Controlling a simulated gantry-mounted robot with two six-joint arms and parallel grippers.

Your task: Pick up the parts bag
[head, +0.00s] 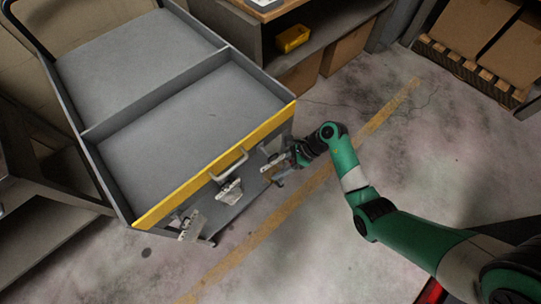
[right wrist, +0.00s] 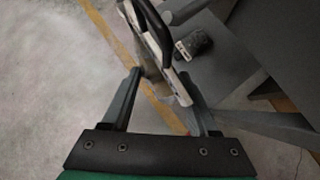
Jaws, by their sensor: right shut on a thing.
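Several bags with pale header cards hang along the front face of the grey cart, below its yellow edge. The parts bag (head: 271,162) at the right end of the row is at my right gripper (head: 284,164). In the right wrist view the bag, with a white edge and a dark strap or hook over it (right wrist: 160,55), sits between the fingers of my right gripper (right wrist: 160,100), which is shut on it. Its lower part is partly hidden. A middle bag (head: 230,190) and a left bag (head: 190,226) hang apart from the gripper. My left gripper is not in view.
The grey cart (head: 155,75) has two empty-looking compartments and a front handle (head: 229,165). A shelf unit with a yellow bin (head: 292,38) stands behind. Cardboard boxes (head: 475,25) sit on a pallet at the upper right.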

